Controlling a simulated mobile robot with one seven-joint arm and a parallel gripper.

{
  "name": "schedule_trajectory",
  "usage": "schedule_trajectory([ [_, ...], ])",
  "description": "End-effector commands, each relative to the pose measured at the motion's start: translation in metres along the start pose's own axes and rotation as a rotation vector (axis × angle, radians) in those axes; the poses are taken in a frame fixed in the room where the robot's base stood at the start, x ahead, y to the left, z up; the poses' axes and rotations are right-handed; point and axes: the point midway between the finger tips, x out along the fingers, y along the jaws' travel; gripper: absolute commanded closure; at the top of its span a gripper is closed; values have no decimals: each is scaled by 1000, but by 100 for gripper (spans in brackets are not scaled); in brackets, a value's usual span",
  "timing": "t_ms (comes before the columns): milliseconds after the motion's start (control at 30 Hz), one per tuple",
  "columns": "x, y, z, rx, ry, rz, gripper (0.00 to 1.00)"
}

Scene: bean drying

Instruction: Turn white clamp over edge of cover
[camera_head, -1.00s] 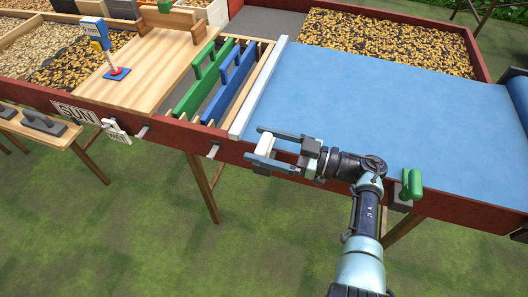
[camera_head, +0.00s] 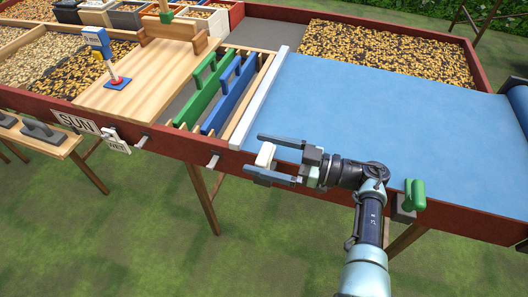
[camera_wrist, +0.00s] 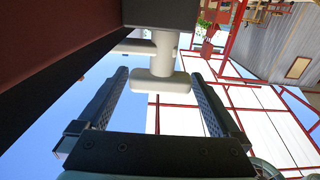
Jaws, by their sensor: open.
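The white clamp (camera_head: 265,155) sits at the front red rim of the drying table, near the front end of the white bar (camera_head: 262,92) along the left edge of the blue cover (camera_head: 400,105). My gripper (camera_head: 254,154) is open, with one finger on each side of the clamp. In the wrist view, the clamp's pale T-shaped handle (camera_wrist: 153,84) reaches between the open fingers (camera_wrist: 160,78), with gaps showing at both sides. The clamp's mounting is partly hidden.
A green clamp (camera_head: 414,194) stands on the front rim to the right of my arm. Grey pegs (camera_head: 213,160) stick out from the rim at left. Green and blue handled boards (camera_head: 207,92) lie left of the bar. Grass lies open in front.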

Motion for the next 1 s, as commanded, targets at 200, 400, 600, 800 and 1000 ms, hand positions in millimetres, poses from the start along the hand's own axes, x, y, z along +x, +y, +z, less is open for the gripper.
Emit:
schedule_trajectory([
  [200,0,0,-36,-5,-1,0,0],
  [400,0,0,-74,-4,0,1,0],
  [600,0,0,-95,-3,0,-1,0],
  [800,1,0,-99,0,0,-1,0],
  [1000,1,0,-99,-1,0,-1,0],
])
